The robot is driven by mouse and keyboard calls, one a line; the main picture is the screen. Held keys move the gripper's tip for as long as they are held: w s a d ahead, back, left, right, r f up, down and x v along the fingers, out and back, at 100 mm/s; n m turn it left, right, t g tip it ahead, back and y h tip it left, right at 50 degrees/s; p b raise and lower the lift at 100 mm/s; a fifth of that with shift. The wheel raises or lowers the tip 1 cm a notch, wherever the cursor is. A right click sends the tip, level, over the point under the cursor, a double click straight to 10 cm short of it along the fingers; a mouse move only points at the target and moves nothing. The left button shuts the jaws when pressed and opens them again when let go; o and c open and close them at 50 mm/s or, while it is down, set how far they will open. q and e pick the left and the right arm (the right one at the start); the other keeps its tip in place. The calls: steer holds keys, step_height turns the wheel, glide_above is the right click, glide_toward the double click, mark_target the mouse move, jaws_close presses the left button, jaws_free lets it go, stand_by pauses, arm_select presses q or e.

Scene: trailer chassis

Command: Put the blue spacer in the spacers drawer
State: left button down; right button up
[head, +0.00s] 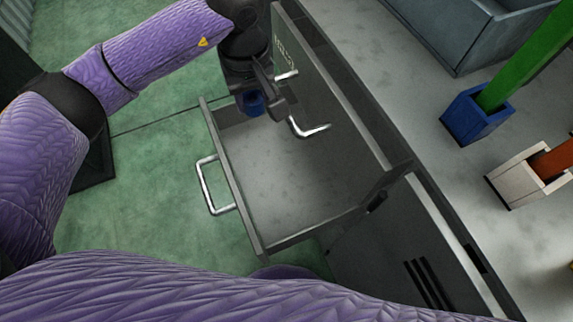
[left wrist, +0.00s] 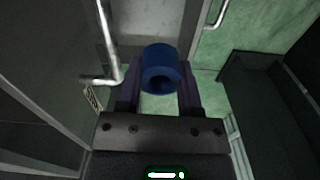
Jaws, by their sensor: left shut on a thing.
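The blue spacer (head: 253,102) is a short hollow cylinder. My left gripper (head: 256,92) is shut on it; in the left wrist view the spacer (left wrist: 160,68) sits between the two fingers with its round hole showing. In the head view gripper and spacer appear over the far end of an open grey drawer (head: 240,198), close to its rim. I cannot tell the exact height above it. The drawer's visible floor is bare. No label on this drawer is readable. My right gripper does not show.
The cabinet front rises beside the open drawer, with projecting metal handles (head: 310,129) close to my left gripper. On the cabinet top stand a blue holder (head: 473,116) with a green bar, a white holder (head: 515,182) and a grey bin (head: 455,45).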

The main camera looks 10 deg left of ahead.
arm_select(q)
steer(key=b, duration=1.2)
glide_above(267, 176)
steer(key=shift+n, duration=0.3)
step_height(267, 176, down, 26)
steer(key=shift+r, duration=0.15)
step_height(267, 176, down, 4)
steer(key=shift+f+b, duration=0.2)
steer(key=shift+b, duration=0.8)
steer(key=shift+r, duration=0.2)
steer(key=shift+f, duration=0.15)
steer(key=shift+c, duration=1.3)
jaws_free()
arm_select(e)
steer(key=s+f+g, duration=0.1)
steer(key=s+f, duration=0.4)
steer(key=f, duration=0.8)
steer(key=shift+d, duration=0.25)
arm_select(q)
step_height(267, 176, up, 12)
steer(key=p, duration=0.6)
steer(key=shift+r+p, duration=0.2)
steer(key=shift+p, duration=0.15)
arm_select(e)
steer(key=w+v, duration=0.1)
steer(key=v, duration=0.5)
